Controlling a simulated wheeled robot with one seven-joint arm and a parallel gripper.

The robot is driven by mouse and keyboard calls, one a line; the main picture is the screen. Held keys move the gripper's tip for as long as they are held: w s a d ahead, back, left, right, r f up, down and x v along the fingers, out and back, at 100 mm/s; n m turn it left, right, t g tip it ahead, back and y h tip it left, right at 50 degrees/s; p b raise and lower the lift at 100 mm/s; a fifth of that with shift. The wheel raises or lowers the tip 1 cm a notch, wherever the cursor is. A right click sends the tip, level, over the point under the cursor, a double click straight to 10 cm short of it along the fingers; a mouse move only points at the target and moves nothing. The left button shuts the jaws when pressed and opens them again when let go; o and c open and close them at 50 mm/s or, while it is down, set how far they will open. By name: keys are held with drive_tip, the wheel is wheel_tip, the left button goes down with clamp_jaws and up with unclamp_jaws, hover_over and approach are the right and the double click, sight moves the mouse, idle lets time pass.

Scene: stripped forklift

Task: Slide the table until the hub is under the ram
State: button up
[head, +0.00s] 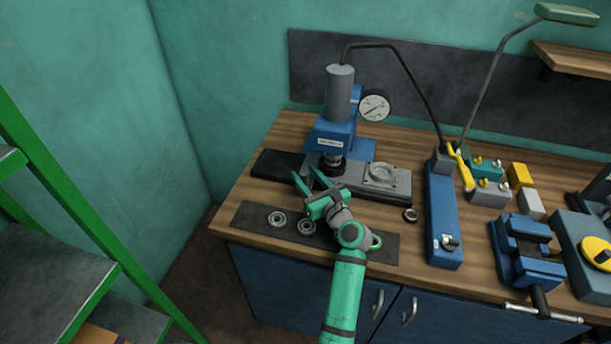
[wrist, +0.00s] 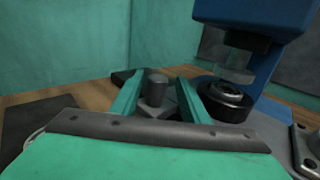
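The press (head: 333,135) stands on the bench with its ram above the sliding table (head: 352,181), a grey slab on a dark base. A dark ring-like part (wrist: 228,102) shows right below the ram (wrist: 238,72) in the wrist view; I cannot tell if it is the hub. A square bolted plate with a pale round ring (head: 383,175) sits on the table to the right of the ram. My gripper (head: 308,178) is open at the table's front left. In the wrist view a grey knob (wrist: 156,90) stands between its spread fingers; I see no clear contact.
Bearing rings (head: 277,219) lie on a dark mat (head: 250,216) in front of the press. A small ring (head: 411,215) lies to the right. The blue pump (head: 443,215), vise (head: 527,250) and several small blocks fill the right side. A green ladder (head: 75,205) stands left.

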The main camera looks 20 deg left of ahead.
drive_tip(key=shift+v, duration=5.35)
drive_tip(key=shift+w, duration=0.1)
